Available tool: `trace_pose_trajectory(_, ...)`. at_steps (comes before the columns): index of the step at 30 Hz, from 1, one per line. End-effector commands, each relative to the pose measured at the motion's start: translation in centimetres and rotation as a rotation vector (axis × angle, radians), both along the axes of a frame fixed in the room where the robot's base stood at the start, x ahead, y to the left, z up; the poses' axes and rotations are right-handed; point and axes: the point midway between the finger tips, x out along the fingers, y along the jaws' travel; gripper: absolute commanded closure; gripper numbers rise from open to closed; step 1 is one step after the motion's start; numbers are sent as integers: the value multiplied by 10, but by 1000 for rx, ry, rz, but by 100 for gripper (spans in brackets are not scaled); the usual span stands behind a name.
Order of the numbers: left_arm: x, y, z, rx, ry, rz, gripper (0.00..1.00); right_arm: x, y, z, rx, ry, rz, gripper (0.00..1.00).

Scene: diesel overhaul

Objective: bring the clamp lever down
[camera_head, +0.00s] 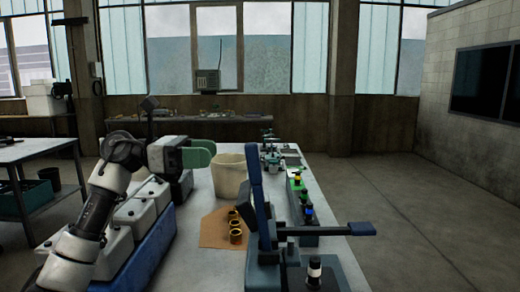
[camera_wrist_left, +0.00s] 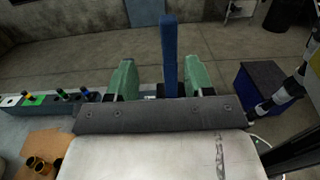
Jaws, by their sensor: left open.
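The clamp lever (camera_head: 256,190) is a dark blue upright bar rising from a grey-blue fixture (camera_head: 264,270) at the front of the table. My right gripper is not in view.
A cream bucket (camera_head: 229,177) stands behind the lever. Brass rings (camera_head: 235,228) stand on a brown sheet (camera_head: 213,232) left of it. A rail with coloured-topped parts (camera_head: 303,200) runs along the right.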

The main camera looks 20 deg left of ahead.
Motion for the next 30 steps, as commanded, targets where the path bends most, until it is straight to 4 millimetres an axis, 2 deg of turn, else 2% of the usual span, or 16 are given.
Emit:
trace_pose_trajectory(6,10,-37,3,-4,3,-7,48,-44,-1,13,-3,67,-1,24)
trace_pose_trajectory(9,15,-56,3,-5,2,-7,48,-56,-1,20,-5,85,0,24)
trace_pose_trajectory(13,21,-77,3,-5,2,-5,48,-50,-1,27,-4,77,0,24)
trace_pose_trajectory(18,26,-94,1,-5,3,-3,48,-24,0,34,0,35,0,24)
trace_pose_trajectory(20,27,-97,1,-5,3,-3,48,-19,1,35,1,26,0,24)
trace_pose_trajectory(29,28,-99,-1,-5,3,-3,48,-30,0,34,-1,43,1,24)
trace_pose_trajectory(30,28,-99,-1,-5,3,-3,52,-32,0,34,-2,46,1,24)
